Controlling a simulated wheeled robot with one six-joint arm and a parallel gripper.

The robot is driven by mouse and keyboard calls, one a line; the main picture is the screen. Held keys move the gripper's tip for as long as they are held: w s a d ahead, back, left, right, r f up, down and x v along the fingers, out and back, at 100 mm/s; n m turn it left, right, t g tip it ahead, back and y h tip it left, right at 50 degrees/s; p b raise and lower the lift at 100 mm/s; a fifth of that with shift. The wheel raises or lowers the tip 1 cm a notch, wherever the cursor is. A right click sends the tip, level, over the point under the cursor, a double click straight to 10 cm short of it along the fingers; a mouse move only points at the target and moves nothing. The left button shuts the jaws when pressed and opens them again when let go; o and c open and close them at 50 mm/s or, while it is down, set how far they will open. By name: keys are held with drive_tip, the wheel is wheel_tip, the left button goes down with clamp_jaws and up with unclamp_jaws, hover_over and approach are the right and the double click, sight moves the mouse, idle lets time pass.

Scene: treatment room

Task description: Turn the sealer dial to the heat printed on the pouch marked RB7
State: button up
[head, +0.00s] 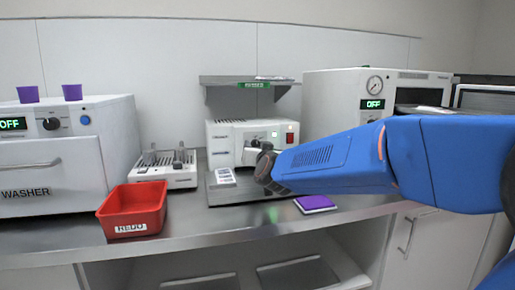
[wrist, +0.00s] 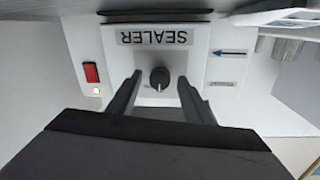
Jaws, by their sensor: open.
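The white sealer (head: 224,138) stands at the back of the counter. In the wrist view its panel appears upside down, with the label SEALER (wrist: 154,36). Its dark round dial (wrist: 159,78) has a pale pointer mark; I cannot read a setting. My gripper (wrist: 159,84) is open, one finger on each side of the dial; contact cannot be told. In the head view my gripper (head: 265,160) is in front of the sealer, partly hiding its front.
A red REDO bin (head: 132,212) and a white rack (head: 162,172) stand left of the sealer. The washer (head: 50,160) is further left, with two purple cups on top. A purple-and-white pad (head: 315,203) lies near the front edge. A shelf (head: 245,80) hangs above the sealer.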

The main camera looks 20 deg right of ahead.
drive_tip(key=c, duration=1.1)
drive_tip(key=shift+o, duration=0.2)
drive_tip(key=shift+m, duration=0.4)
drive_tip(key=m, duration=0.3)
drive_tip(key=shift+r+m+g, duration=0.1)
drive_tip(key=shift+m+g, duration=0.2)
drive_tip(key=shift+m, duration=2)
drive_tip(key=o, duration=1.1)
drive_tip(key=shift+d, duration=0.1)
drive_tip(key=shift+c, duration=0.2)
